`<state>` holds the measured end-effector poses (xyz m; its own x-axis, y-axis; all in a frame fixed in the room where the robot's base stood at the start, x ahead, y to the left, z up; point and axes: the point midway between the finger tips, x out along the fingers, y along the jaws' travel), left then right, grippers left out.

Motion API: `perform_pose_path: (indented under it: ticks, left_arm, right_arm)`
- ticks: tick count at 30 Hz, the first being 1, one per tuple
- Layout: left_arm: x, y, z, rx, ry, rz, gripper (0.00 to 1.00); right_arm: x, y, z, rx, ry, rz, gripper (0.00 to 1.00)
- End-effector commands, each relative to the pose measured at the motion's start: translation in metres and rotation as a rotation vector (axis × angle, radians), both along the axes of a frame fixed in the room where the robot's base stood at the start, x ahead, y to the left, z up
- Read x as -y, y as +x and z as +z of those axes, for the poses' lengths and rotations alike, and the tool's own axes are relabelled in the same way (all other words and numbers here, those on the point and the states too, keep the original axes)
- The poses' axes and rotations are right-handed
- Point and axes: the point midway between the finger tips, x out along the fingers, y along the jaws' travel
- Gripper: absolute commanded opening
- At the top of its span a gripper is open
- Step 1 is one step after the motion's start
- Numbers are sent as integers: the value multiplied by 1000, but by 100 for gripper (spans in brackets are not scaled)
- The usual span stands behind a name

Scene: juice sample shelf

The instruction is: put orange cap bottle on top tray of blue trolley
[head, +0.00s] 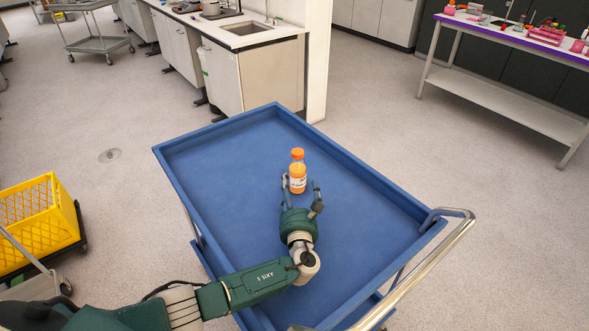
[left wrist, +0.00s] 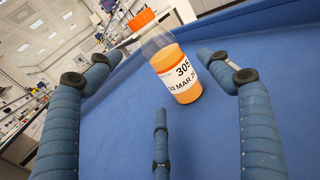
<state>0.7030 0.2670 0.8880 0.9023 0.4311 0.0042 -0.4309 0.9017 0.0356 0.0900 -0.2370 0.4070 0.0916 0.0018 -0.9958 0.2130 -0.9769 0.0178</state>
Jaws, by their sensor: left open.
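The orange cap bottle (head: 298,172) stands upright on the top tray of the blue trolley (head: 232,151). It has a clear body, orange contents and a white label. In the left wrist view the bottle (left wrist: 181,72) stands ahead of the fingers, its label reading 305. My left gripper (head: 300,188) is open just in front of the bottle, low over the tray. Its fingers point at the bottle, and in the left wrist view (left wrist: 160,75) they show spread apart with a gap to it. My right gripper is not in view.
The tray has a raised rim and is otherwise empty. A metal handle (head: 440,256) is at its right end. A sink counter (head: 240,40) is behind, and a bench with samples (head: 510,38) is at back right.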

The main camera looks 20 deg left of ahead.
Motion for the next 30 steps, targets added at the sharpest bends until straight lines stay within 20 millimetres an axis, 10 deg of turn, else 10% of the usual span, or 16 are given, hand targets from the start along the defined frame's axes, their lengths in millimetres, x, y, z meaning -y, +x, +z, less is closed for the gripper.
perform_pose_path:
  ticks: [9, 30]
  left_arm:
    - [20, -41, 1, 1, -2, 0, 79]
    - [21, -44, 16, 1, 0, 1, 79]
  right_arm:
    - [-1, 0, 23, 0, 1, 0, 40]
    - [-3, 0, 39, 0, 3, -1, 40]
